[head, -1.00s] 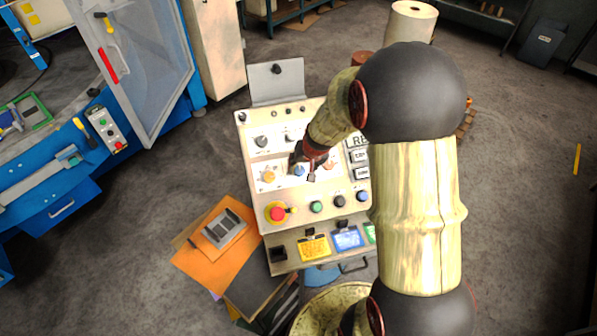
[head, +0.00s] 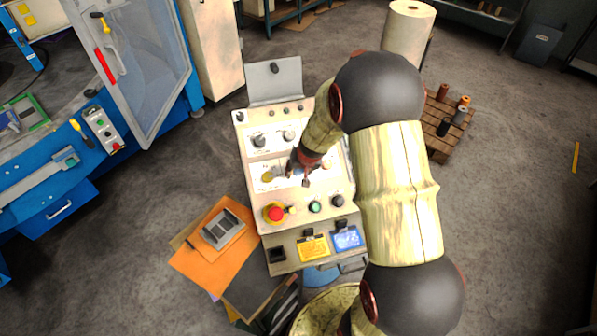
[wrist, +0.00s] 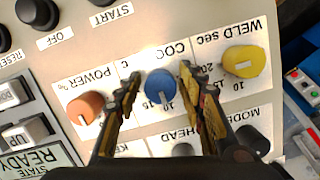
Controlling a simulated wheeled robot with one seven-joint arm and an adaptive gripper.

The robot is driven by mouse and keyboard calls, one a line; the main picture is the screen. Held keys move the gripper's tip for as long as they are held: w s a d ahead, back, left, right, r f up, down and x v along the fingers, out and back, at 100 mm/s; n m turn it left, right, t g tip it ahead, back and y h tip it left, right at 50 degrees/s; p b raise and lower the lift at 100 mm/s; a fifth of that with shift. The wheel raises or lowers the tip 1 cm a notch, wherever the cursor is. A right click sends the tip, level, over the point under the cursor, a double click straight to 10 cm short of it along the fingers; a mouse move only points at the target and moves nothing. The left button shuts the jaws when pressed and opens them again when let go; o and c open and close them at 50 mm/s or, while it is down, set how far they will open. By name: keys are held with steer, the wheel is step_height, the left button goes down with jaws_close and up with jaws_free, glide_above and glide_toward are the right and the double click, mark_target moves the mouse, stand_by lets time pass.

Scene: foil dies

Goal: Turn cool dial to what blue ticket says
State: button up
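The cool dial (wrist: 160,88) is a round blue knob with a pale mark near its lower edge in the wrist view. Its label is partly hidden by a finger, and the panel appears upside down there. My gripper (wrist: 159,72) is open, with one finger on each side of the blue dial; small gaps seem to show. In the head view my gripper (head: 304,170) is over the middle of the panel and mostly covers this dial. The blue ticket (head: 347,238) hangs on the panel's lower front; its writing is too small to read.
An orange power dial (wrist: 86,107) and a yellow weld dial (wrist: 244,62) flank the blue one closely. A red emergency button (head: 275,213) and a yellow ticket (head: 313,247) are lower on the panel. A wooden pallet (head: 440,140) stands right of it.

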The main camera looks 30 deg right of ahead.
steer(key=c, duration=0.9)
steer(key=shift+o, duration=0.2)
steer(key=shift+f+m+b, duration=0.15)
steer(key=shift+m+b, duration=0.15)
steer(key=shift+b, duration=0.3)
steer(key=shift+m+b, duration=0.5)
steer(key=shift+b, duration=0.5)
steer(key=shift+f+m+y+b, duration=0.1)
steer(key=shift+m+y+b, duration=0.2)
steer(key=shift+m+b, duration=0.65)
steer(key=m+b, duration=0.2)
steer(key=b, duration=0.1)
steer(key=shift+m+t, duration=0.35)
steer(key=shift+t, duration=0.05)
steer(key=shift+a+r+m+y+b, duration=0.1)
steer(key=shift+r+m+y+b, duration=0.05)
steer(key=shift+m+b, duration=0.4)
steer(key=shift+r+m+y+b, duration=0.1)
steer(key=shift+m+y+b, duration=0.05)
steer(key=shift+m+b, duration=0.35)
steer(key=shift+t, duration=0.3)
steer(key=shift+w, duration=0.1)
